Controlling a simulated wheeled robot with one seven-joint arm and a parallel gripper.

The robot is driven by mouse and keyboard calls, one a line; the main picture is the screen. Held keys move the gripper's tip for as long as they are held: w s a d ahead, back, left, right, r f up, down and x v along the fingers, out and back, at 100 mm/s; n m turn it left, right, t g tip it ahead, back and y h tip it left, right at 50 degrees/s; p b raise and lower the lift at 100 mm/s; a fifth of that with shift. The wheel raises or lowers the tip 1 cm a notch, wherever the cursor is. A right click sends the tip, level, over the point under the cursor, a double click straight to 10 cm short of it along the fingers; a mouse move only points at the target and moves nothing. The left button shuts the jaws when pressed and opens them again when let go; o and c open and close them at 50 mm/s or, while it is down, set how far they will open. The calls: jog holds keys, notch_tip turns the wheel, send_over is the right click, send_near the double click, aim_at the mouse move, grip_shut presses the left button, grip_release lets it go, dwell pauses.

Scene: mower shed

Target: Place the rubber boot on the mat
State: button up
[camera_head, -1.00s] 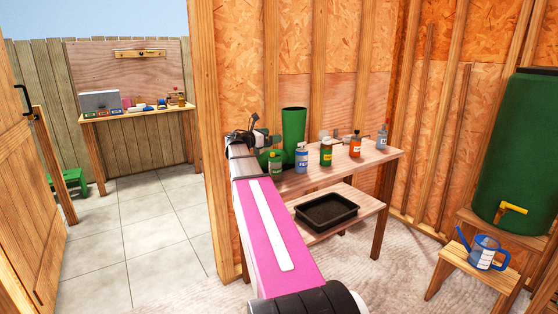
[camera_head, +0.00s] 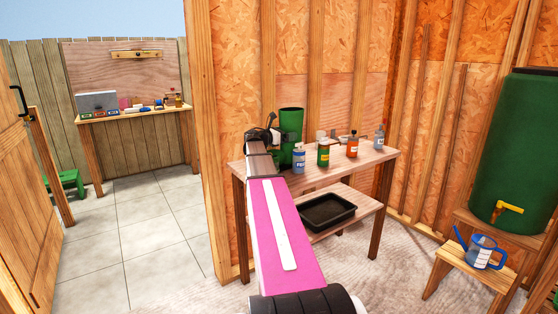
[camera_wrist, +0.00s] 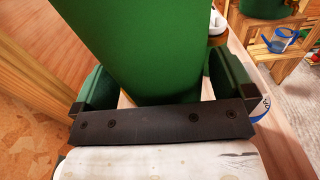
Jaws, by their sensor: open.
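The green rubber boot (camera_head: 292,124) stands upright on the wooden workbench, its tall shaft showing behind the end of my arm. In the wrist view the boot's green shaft (camera_wrist: 140,40) fills the space ahead of the palm. My gripper (camera_wrist: 160,72) is open, with one green-cased finger on each side of the boot. I cannot tell whether either finger touches it. In the head view my gripper (camera_head: 266,136) is at the boot's left and partly hides its lower part. I cannot make out a mat for certain.
A black shallow tray (camera_head: 328,224) sits on the workbench's (camera_head: 368,163) lower shelf. Several bottles, including an orange one (camera_head: 352,147), stand right of the boot. A blue watering can (camera_head: 484,251) rests on a stool at right. Open tiled floor lies left, towards another table (camera_head: 135,115).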

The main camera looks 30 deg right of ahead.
jog(key=shift+r, duration=0.1)
jog(key=c, duration=1.9)
